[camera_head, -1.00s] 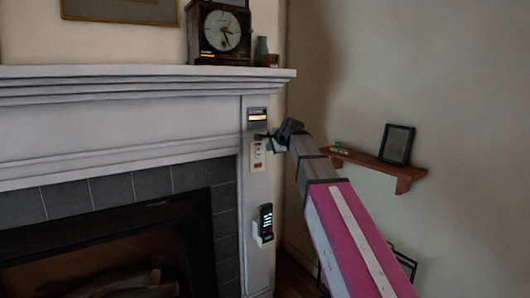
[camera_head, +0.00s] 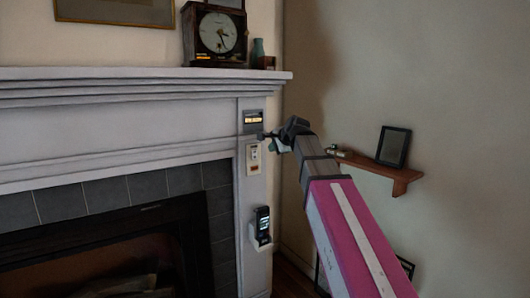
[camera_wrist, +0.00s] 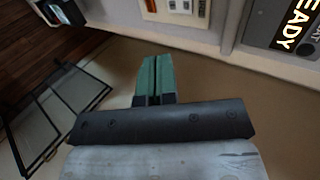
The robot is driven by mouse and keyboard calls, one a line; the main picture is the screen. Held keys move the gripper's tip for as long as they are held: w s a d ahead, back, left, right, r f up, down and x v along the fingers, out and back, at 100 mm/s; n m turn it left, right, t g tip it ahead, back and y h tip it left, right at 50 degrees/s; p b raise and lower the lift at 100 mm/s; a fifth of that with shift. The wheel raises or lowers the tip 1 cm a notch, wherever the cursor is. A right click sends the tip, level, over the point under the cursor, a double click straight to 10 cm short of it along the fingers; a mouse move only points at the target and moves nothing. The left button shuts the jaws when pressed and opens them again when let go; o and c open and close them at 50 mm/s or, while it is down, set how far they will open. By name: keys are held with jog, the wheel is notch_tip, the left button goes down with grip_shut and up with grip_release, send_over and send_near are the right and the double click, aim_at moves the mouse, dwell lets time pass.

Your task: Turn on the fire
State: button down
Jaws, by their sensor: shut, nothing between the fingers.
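The fireplace (camera_head: 40,290) has a dark opening with what look like logs inside, and I see no flame. On its right pillar, a small lit display panel (camera_head: 253,121) sits at the top; in the wrist view, the panel (camera_wrist: 290,30) reads "READY". Below it is a pale switch plate (camera_head: 253,157), also partly in view at the wrist (camera_wrist: 180,8). Lower down, a dark handset with a lit screen (camera_head: 262,224) sits in a white holder. My gripper (camera_head: 264,136) is at the pillar's right side, near the plate; its green fingers (camera_wrist: 154,78) are together and empty. I cannot tell whether they touch anything.
The white mantel (camera_head: 150,73) juts out above, holding a clock (camera_head: 220,34) and a small vase (camera_head: 258,48). A wooden wall shelf (camera_head: 370,164) with a dark frame (camera_head: 393,146) is right of my arm. A black-framed item (camera_wrist: 60,115) is below the gripper.

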aim_at(255, 158)
jog(key=shift+f, duration=0.2)
jog(key=x, duration=1.2)
jog(key=shift+w+a+r, duration=0.2)
jog(key=shift+w+r, duration=0.15)
jog(key=shift+w+a+f, duration=0.1)
jog(key=shift+w+a, duration=0.35)
jog(key=shift+w, duration=0.1)
jog(key=shift+w+a, duration=0.1)
jog(key=shift+w, duration=0.1)
jog(key=shift+s, duration=0.1)
